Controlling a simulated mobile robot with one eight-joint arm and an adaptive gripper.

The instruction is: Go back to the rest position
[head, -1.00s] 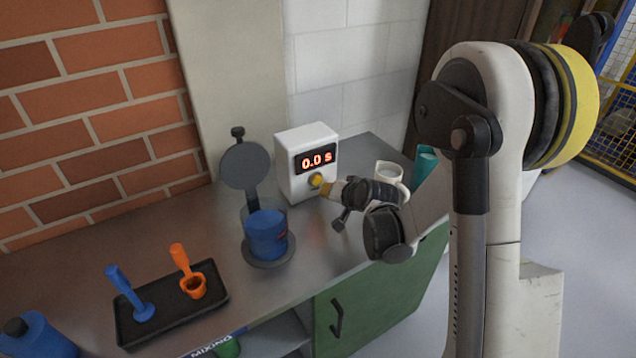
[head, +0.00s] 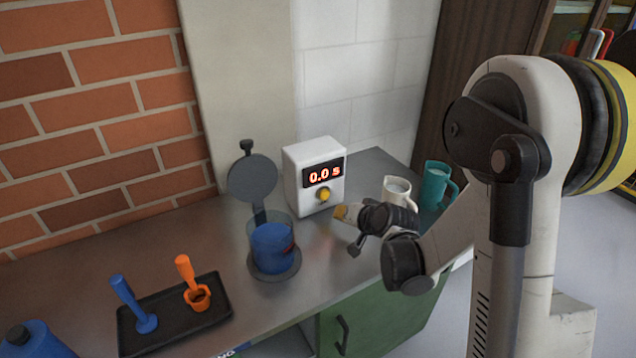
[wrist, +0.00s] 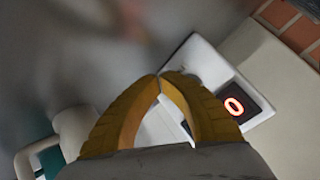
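My gripper (head: 343,213) is in front of the white timer box and apart from its yellow button (head: 323,194) in the head view. In the wrist view, the yellow fingertips of my gripper (wrist: 159,77) meet, with nothing between them. The white timer box (head: 301,170) stands at the back of the counter, and its red display reads 0.0 s. The timer box also shows behind the fingers in the wrist view (wrist: 196,58).
Right of my gripper stand a white mug (head: 397,193) and a teal mug (head: 436,184). On the left are a clear container with blue contents (head: 271,246) and a black tray (head: 212,312) with blue and orange scoops. A blue bottle (head: 38,338) is at lower left.

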